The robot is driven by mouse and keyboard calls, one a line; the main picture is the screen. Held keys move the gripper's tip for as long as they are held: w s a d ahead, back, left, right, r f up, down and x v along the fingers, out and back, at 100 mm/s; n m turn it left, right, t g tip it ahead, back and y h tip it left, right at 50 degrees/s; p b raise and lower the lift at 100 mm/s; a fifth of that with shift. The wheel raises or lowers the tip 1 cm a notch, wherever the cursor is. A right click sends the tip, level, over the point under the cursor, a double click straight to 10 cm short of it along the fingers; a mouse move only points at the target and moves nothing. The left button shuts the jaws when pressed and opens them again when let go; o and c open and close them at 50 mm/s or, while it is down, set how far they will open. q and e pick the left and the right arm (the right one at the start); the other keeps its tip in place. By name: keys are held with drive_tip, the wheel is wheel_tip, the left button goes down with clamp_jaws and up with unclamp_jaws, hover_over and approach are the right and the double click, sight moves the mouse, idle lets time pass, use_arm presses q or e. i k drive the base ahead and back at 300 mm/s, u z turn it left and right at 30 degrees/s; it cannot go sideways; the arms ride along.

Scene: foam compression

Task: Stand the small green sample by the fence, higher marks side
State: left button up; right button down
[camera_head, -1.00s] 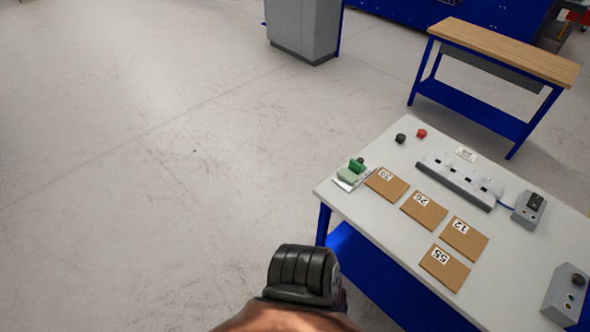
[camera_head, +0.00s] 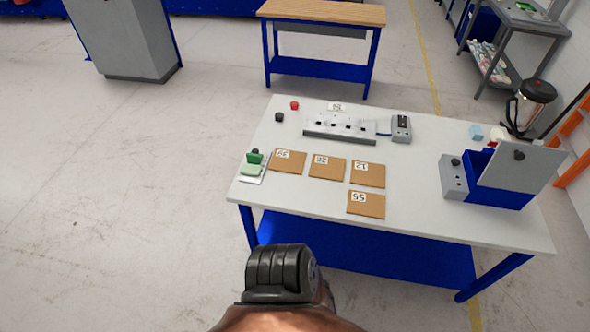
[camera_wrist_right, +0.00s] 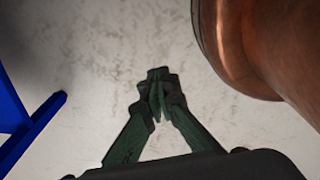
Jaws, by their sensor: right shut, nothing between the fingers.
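Green pieces sit on a small white plate (camera_head: 246,179) at the table's left edge in the head view: a lighter green block (camera_head: 250,169) and a darker green piece (camera_head: 254,157) behind it. I cannot tell which is the small sample. A long grey bar (camera_head: 340,129) with dark spots lies along the back of the table; I cannot tell if it is the fence. My right gripper (camera_wrist_right: 158,84) is shut and empty over bare floor in the right wrist view. My left gripper is not in view.
Several brown numbered cards lie mid-table, including one marked 55 (camera_head: 366,206). Black (camera_head: 279,117) and red (camera_head: 294,105) knobs are at back left. A switch box (camera_head: 401,128) and a blue-grey machine (camera_head: 500,180) stand at right. The front table strip is clear.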

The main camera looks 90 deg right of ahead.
sight(246, 168)
drive_tip(key=z, duration=2.05)
